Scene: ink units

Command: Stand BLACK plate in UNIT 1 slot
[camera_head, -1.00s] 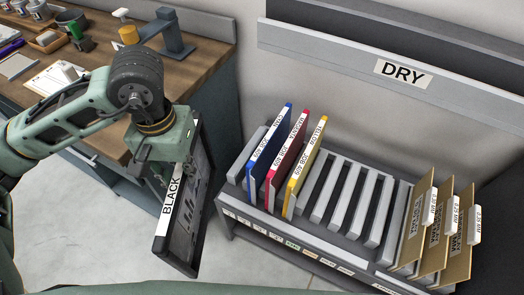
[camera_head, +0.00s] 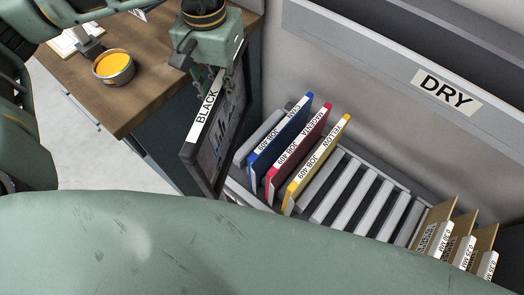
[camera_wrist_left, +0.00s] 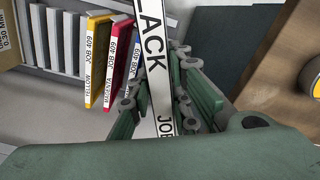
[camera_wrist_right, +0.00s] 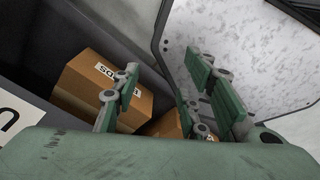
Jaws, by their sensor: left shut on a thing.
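The black plate (camera_head: 225,125), with a white edge label reading BLACK, hangs from my left gripper (camera_head: 224,80), which is shut on its upper edge. Its label (camera_wrist_left: 157,70) runs between the fingers of my left gripper (camera_wrist_left: 160,62) in the left wrist view. The plate is roughly upright, beside the left end of the slotted rack (camera_head: 365,205). Whether its lower edge touches the rack cannot be told. The rack's left end shows a grey divider (camera_head: 262,132) beside the blue cyan plate. The slot's unit label is not readable. My right gripper (camera_wrist_right: 162,68) is open and empty.
Cyan (camera_head: 280,142), magenta (camera_head: 300,155) and yellow (camera_head: 320,165) plates stand in the rack. Brown boards (camera_head: 462,238) stand at its right end. A DRY shelf (camera_head: 380,60) is above. A wooden bench (camera_head: 140,85) holds an orange pot (camera_head: 113,65). A cardboard box (camera_wrist_right: 100,85) lies near my right gripper.

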